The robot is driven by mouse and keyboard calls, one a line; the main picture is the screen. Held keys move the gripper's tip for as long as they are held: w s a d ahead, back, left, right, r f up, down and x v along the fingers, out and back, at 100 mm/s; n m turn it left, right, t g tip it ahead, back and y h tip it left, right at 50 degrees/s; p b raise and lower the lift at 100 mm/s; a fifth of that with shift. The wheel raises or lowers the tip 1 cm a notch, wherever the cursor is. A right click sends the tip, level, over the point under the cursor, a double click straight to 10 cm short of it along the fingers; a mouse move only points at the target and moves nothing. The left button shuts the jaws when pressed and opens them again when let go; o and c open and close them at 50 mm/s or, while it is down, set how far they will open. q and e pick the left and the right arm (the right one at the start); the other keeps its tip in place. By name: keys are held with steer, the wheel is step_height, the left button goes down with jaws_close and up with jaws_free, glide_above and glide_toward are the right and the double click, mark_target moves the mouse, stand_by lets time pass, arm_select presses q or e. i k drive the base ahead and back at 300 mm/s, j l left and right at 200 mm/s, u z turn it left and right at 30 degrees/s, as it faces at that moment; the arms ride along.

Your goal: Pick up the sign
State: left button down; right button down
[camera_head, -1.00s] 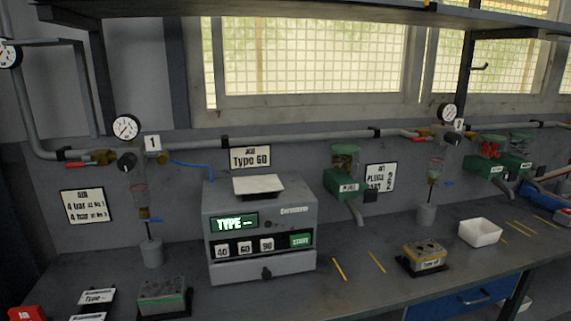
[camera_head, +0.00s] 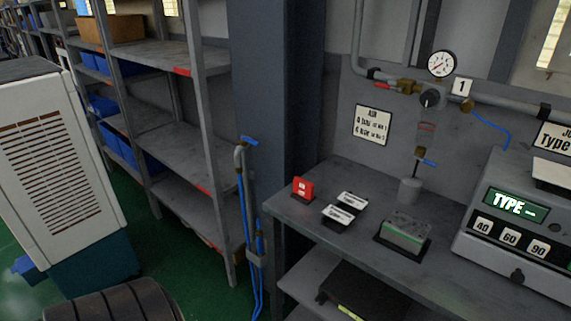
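A small red sign (camera_head: 303,188) with white marks stands near the left end of the grey workbench (camera_head: 348,254). Two small black-and-white plates, a rear plate (camera_head: 351,199) and a front plate (camera_head: 338,215), lie to its right. A white wall sign (camera_head: 373,124) about air at 4 bar hangs above the bench. Neither of my grippers is in view, and nothing is seen touching these signs.
The grey type machine (camera_head: 520,230) stands to the right. Blue hoses (camera_head: 250,235) hang beside the bench's left end. Shelving (camera_head: 170,140) and a white vented cabinet (camera_head: 55,160) fill the left.

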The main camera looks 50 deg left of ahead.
mark_target(303, 190)
steer(key=u, duration=1.4)
